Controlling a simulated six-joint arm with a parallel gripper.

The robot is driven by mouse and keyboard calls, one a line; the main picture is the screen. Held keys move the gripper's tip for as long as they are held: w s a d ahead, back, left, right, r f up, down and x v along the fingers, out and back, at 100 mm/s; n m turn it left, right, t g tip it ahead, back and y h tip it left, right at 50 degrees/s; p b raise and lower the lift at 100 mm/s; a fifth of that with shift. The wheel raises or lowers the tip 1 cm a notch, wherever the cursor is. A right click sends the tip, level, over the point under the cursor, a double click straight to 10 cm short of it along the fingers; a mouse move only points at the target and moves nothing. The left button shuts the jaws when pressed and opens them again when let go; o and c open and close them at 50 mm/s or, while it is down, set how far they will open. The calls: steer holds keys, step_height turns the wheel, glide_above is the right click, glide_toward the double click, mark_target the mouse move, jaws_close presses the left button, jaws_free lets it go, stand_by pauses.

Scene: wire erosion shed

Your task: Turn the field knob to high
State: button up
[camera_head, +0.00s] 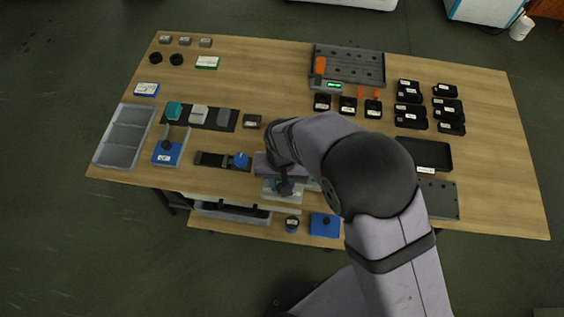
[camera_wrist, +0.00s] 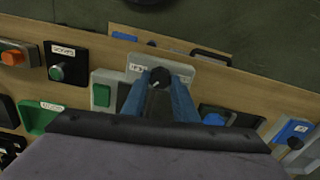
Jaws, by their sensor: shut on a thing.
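The knob (camera_wrist: 158,76) is round and black, with a small light mark, on a pale grey plate (camera_wrist: 188,68). A white label (camera_wrist: 138,68) with print too small to read lies left of it. My gripper (camera_wrist: 159,84) is over the plate with its two blue fingers either side of the knob, shut on it. In the head view my gripper (camera_head: 284,188) is at the plate (camera_head: 270,196) near the table's front edge, and my arm hides most of the knob there. Which setting the knob points at cannot be read.
Left of the plate in the wrist view are a green button (camera_wrist: 101,95) and a box with a green knob (camera_wrist: 57,72). In the head view, black trays (camera_head: 411,96) stand at the right and a grey divided bin (camera_head: 106,154) at the left.

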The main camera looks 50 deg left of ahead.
steer(key=m, duration=0.4)
steer(key=shift+b, duration=0.35)
steer(key=o, duration=1.1)
steer(key=shift+c, duration=0.2)
steer(key=shift+r, duration=0.1)
steer(key=shift+r+b, duration=0.95)
steer(key=shift+r, duration=2.65)
